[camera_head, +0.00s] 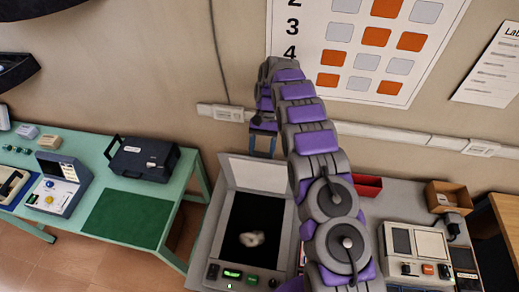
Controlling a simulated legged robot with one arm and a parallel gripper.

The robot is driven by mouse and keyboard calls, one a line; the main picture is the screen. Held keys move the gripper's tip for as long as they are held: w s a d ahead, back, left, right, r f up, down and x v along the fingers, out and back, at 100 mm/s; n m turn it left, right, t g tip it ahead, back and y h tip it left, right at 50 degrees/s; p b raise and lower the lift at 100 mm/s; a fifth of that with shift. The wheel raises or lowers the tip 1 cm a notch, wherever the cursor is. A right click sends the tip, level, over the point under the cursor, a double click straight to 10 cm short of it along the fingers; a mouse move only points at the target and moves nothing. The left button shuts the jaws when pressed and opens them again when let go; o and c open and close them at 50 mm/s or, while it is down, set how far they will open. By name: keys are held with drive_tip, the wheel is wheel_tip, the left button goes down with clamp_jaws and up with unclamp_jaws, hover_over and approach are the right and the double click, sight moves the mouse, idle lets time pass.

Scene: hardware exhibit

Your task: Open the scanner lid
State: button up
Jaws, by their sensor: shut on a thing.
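The scanner (212,235) stands on the grey bench below the middle of the view. Its lid (258,174) is raised and leans back toward the wall, and the dark scanning bed (262,217) lies uncovered. A small pale blob (252,239) shows on the bed; I cannot tell whether it is an object or a reflection. A green light glows on the front panel. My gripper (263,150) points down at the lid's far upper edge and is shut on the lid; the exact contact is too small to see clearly. My arm covers the scanner's right side.
A red tray (367,186), a cardboard box (447,197) and a control device (415,250) are to the right. A green table (88,166) with a dark case (143,158) and instruments is to the left, past a gap. The wall with a chart (352,62) is close behind.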

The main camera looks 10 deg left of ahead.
drive_tip(key=shift+f, duration=0.3)
drive_tip(key=o, duration=1.3)
drive_tip(key=shift+o, duration=1.1)
drive_tip(key=shift+w+f, duration=0.1)
drive_tip(key=shift+w, duration=0.25)
drive_tip(key=r+p, duration=0.3)
drive_tip(key=p, duration=0.2)
drive_tip(key=shift+s+a+r, duration=0.1)
drive_tip(key=shift+a+r, duration=0.1)
drive_tip(key=shift+r, duration=0.2)
drive_tip(key=shift+s+d+f, duration=0.1)
drive_tip(key=shift+s+d, duration=0.05)
drive_tip(key=shift+s, duration=0.3)
drive_tip(key=s+d+r+b, duration=0.1)
drive_tip(key=s+d+b, duration=0.2)
drive_tip(key=s, duration=1.1)
drive_tip(key=shift+d+r, duration=0.2)
drive_tip(key=shift+d, duration=0.75)
drive_tip(key=shift+c, duration=0.3)
